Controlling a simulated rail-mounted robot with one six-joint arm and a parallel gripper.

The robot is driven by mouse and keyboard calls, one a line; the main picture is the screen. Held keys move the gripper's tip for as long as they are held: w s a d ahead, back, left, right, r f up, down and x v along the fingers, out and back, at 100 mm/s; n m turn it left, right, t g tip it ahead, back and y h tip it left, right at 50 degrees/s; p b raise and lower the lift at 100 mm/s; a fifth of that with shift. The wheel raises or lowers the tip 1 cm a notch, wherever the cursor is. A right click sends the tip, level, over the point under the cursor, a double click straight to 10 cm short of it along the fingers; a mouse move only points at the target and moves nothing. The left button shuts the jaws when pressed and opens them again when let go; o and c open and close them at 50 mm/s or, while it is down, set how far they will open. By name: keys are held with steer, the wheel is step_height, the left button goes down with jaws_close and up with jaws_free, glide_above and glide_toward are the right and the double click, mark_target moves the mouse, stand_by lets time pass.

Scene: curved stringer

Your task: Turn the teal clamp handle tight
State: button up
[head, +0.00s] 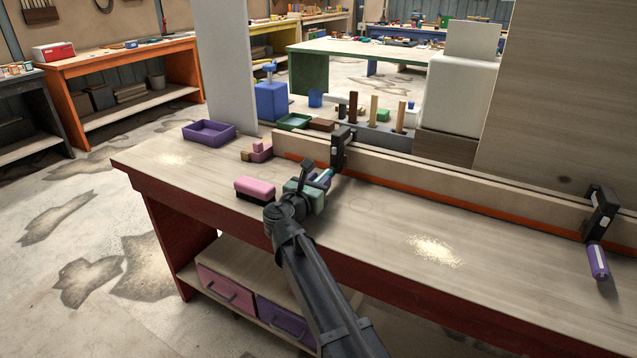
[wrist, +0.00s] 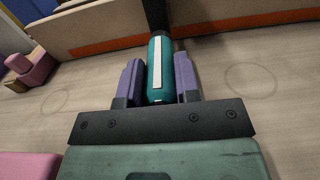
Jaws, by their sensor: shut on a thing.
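The teal clamp handle (wrist: 155,72) has a white stripe along it and sits between the two purple fingers of my gripper (wrist: 158,85) in the wrist view. The fingers are shut on it from both sides. In the head view my gripper (head: 318,180) is at the lower end of the left black clamp (head: 339,150), and only a little teal shows. The clamp grips the long wooden stringer (head: 430,175) with its orange strip. Whether the clamp is tight cannot be seen.
A second black clamp (head: 602,212) with a purple handle (head: 598,262) is at the right. A pink brush (head: 255,190) lies left of my gripper. A purple tray (head: 209,133) and a pink block (head: 262,151) stand farther back. The front right bench top is mostly clear.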

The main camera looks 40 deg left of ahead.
steer(key=o, duration=0.9)
steer(key=s, duration=0.3)
steer(key=s+d, duration=0.1)
steer(key=s, duration=0.6)
steer(key=shift+s+d, duration=0.35)
steer(key=shift+s+d, duration=0.2)
steer(key=shift+s, duration=1.05)
steer(key=shift+w, duration=0.1)
